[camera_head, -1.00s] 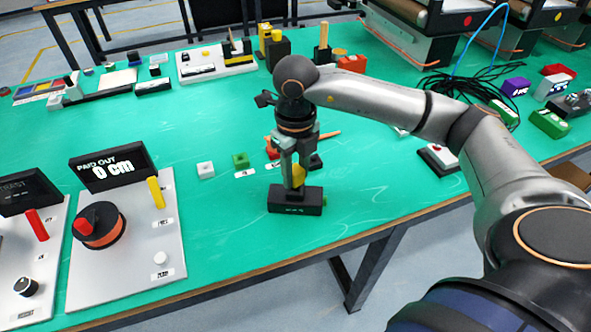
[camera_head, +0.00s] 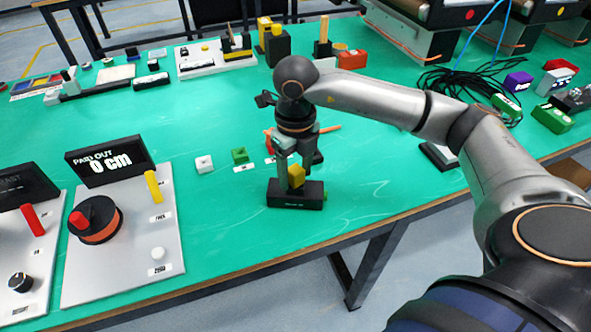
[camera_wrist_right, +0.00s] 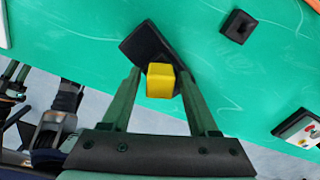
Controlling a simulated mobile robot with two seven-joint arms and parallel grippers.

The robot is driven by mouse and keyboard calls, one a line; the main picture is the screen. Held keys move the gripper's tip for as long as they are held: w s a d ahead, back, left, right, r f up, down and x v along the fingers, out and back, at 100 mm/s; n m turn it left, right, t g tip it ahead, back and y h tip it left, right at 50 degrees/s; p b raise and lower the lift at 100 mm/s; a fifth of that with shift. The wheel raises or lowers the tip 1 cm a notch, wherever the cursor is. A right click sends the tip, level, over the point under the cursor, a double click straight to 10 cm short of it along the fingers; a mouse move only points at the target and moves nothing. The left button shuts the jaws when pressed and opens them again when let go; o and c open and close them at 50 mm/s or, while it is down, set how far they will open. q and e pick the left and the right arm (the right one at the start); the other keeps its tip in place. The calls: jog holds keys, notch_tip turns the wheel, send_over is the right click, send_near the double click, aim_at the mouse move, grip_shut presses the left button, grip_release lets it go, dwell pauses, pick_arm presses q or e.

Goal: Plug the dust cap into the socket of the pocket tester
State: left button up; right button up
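The pocket tester (camera_head: 284,200) is a small black box near the table's front edge; it also shows in the right wrist view (camera_wrist_right: 143,45). A yellow block, apparently the dust cap (camera_head: 297,176), stands at the tester's top; it also shows in the right wrist view (camera_wrist_right: 160,80). I cannot tell how deep it sits; the socket is hidden. My right gripper (camera_head: 291,180) points down around the yellow block. My left gripper is not in view.
A black block with a hole (camera_wrist_right: 238,25) lies nearby. A grey panel with an orange reel (camera_head: 170,235) stands at left. Black cables (camera_head: 460,85) lie at back right.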

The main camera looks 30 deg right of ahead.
aim_at(295, 169)
jog(key=shift+o, duration=0.7)
jog(key=shift+r, duration=0.5)
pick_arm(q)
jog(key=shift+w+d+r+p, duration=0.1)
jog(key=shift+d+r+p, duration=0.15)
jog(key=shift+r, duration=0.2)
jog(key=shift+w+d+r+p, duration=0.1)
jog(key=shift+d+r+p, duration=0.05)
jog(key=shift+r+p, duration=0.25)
pick_arm(e)
notch_tip(295, 169, up, 12)
jog(key=shift+f, duration=0.25)
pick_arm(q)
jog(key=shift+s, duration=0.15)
